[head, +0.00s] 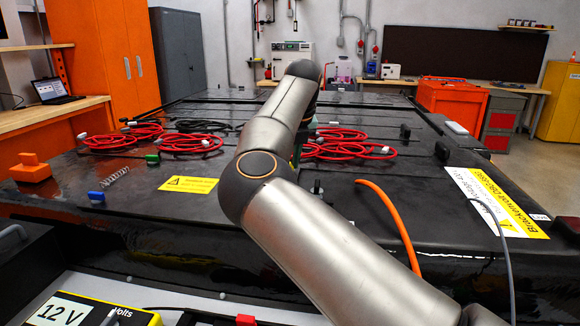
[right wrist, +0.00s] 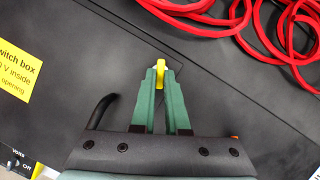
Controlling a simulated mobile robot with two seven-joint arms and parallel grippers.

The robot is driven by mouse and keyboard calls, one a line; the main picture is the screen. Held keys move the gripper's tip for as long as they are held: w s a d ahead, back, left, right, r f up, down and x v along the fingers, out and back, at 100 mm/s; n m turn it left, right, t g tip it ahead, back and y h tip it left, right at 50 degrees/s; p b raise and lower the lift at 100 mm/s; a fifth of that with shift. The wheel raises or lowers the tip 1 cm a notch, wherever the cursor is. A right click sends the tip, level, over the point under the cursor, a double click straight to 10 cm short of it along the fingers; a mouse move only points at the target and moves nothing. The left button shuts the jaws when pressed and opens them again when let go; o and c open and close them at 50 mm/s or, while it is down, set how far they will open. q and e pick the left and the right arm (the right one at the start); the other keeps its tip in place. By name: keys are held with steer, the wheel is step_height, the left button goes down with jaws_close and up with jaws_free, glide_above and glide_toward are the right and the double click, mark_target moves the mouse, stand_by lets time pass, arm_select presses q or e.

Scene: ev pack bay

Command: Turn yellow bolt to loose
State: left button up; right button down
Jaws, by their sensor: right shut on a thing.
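The yellow bolt (right wrist: 160,68) shows in the right wrist view as a small upright yellow piece on the dark pack lid (right wrist: 80,35). The green fingers of my right gripper (right wrist: 160,80) are shut on it at their tips. In the head view my right arm reaches over the pack lid (head: 140,250) and hides the bolt and most of the gripper. My left gripper is not in view.
Red cable coils (right wrist: 297,40) lie close beyond and right of the bolt. A yellow warning label (head: 188,184) and an orange cable (head: 390,215) flank my arm. A 12 V box (head: 75,310) stands at the front left. Small blue (head: 96,197) and green (head: 153,159) pieces sit left.

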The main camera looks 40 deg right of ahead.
steer(key=shift+d+f+n+y+b, duration=0.15)
steer(key=shift+n+y+b, duration=0.25)
steer(key=shift+n, duration=0.6)
steer(key=shift+n+y, duration=0.3)
steer(key=shift+n, duration=0.6)
steer(key=shift+d+n+y, duration=0.15)
steer(key=shift+n+y, duration=0.25)
steer(key=shift+n, duration=0.5)
steer(key=shift+d+r+n+y, duration=0.1)
steer(key=shift+r+n+y, duration=0.2)
steer(key=shift+n, duration=0.6)
steer(key=n+y+p, duration=0.1)
steer(key=n, duration=0.1)
steer(key=shift+d+n, duration=0.1)
steer(key=shift+n, duration=0.2)
steer(key=shift+n+p, duration=0.6)
steer(key=shift+p, duration=0.15)
steer(key=shift+d+f+n+g+y+p, duration=0.1)
steer(key=shift+n+g+y+p, duration=0.2)
steer(key=shift+n+y+p, duration=0.4)
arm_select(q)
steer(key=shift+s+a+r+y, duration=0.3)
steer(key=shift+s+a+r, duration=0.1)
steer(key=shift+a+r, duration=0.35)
arm_select(e)
steer(key=shift+w+n, duration=0.1)
steer(key=shift+n, duration=0.2)
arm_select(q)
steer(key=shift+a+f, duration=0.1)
